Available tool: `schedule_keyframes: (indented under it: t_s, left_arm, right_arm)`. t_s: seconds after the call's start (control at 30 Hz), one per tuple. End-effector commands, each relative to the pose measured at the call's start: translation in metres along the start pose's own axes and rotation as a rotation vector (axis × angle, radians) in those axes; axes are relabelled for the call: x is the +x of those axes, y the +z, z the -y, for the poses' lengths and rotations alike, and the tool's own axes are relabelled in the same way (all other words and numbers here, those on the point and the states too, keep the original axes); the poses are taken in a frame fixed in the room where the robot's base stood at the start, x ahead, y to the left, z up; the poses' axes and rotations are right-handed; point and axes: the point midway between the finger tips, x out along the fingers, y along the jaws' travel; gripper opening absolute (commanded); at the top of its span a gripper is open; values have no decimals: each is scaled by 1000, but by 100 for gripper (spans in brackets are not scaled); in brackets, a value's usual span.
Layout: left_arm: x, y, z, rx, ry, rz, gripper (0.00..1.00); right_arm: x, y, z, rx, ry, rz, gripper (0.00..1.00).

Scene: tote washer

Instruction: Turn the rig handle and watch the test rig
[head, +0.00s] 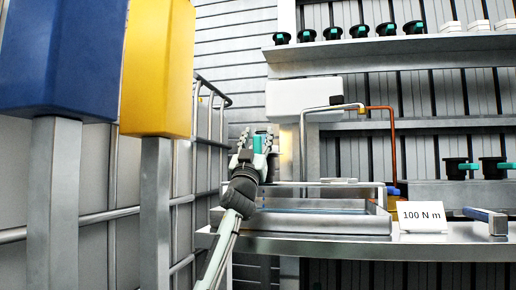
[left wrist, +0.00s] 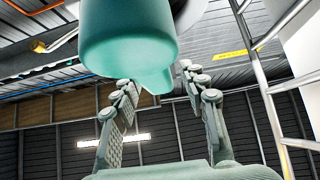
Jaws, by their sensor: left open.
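A teal handle (head: 259,143) shows between the fingers of my left gripper (head: 257,137) in the head view, in front of the metal bench. In the left wrist view the teal handle (left wrist: 125,40) is large and close, with a narrower lip pointing down toward the fingers. My left gripper (left wrist: 160,95) is open there, one finger on each side of the lip. I cannot tell whether either finger touches it. The handle's mount is mostly hidden behind the gripper. Which parts belong to the test rig is not clear. My right gripper is in neither view.
A metal tray (head: 325,222) lies on the bench beside a sign (head: 421,216) reading "100 N m". A white box (head: 303,98) and a copper pipe (head: 392,140) are behind. Railings (head: 205,165) stand left, near blue (head: 60,60) and yellow (head: 157,65) blocks on posts.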

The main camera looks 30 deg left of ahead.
Motion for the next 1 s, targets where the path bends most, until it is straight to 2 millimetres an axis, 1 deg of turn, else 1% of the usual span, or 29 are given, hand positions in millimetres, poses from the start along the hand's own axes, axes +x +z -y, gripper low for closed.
schedule_keyframes:
  t_s: [0.03,0.1,0.23,0.37,0.53,1.0]
  left_arm:
    - [9,-10,1,1,-1,-4,43]
    - [19,-20,1,2,0,-3,43]
    - [34,-34,1,1,0,-1,43]
    - [44,-43,1,1,0,0,43]
    - [48,-47,1,0,0,2,43]
    - [47,-47,0,0,0,1,43]
  right_arm:
    - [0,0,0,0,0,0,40]
    - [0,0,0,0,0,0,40]
    - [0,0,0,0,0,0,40]
    - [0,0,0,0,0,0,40]
    - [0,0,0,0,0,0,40]
    - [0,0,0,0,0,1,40]
